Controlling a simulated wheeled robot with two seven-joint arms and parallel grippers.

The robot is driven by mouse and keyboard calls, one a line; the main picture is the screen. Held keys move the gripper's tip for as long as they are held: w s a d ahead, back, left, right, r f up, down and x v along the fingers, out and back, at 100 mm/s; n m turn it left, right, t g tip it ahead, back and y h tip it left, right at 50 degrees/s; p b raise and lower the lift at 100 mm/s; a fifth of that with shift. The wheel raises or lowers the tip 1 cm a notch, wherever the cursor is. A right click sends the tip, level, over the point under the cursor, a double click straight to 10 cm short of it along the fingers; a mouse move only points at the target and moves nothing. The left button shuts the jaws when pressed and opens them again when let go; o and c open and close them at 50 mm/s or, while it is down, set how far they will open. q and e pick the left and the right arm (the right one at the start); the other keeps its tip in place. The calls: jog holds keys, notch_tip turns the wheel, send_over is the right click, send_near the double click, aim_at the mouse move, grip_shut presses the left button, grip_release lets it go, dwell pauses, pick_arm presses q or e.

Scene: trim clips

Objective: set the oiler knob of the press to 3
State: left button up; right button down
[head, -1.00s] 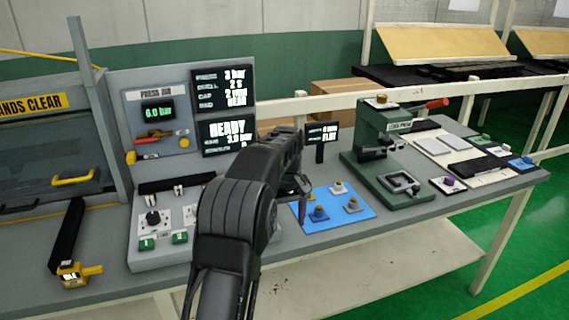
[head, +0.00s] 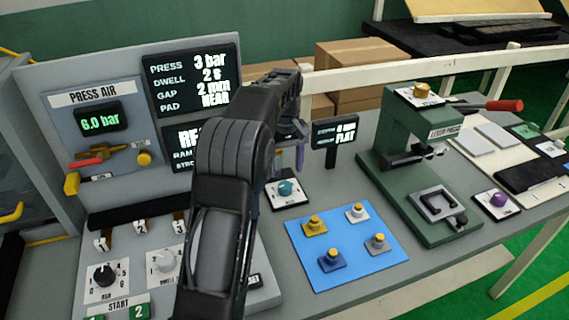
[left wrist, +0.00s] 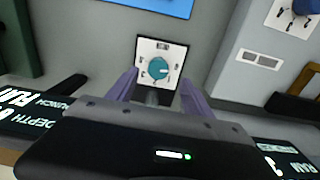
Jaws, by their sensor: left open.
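A teal knob (head: 286,190) sits on a small white dial plate on the bench, between the press panel and the blue mat. In the left wrist view the teal knob (left wrist: 158,68) shows a pale pointer mark towards the right. The plate's lettering is too small to read, so I cannot confirm that it is the oiler knob. My left gripper (head: 288,155) is open and empty, above the knob and apart from it in the head view. Its purple fingers (left wrist: 159,80) appear on either side of the knob in the left wrist view. My right gripper is not in view.
The press panel (head: 145,60) stands at left; my arm covers part of it. A small sign (head: 334,132) stands behind the knob. A blue mat (head: 347,274) with several small knobbed blocks lies right of it. A green lever press (head: 400,130) and a purple knob (head: 497,199) stand farther right.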

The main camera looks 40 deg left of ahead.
aim_at(285, 185)
pick_arm(q)
jog(key=shift+w+a, duration=0.3)
jog(key=shift+w, duration=0.15)
jog(key=shift+s+d+r, duration=0.1)
jog(key=shift+s+d, duration=0.05)
jog(key=shift+s, duration=0.05)
jog(key=shift+f+p, duration=0.7)
jog(key=shift+f, duration=3.25)
grip_shut()
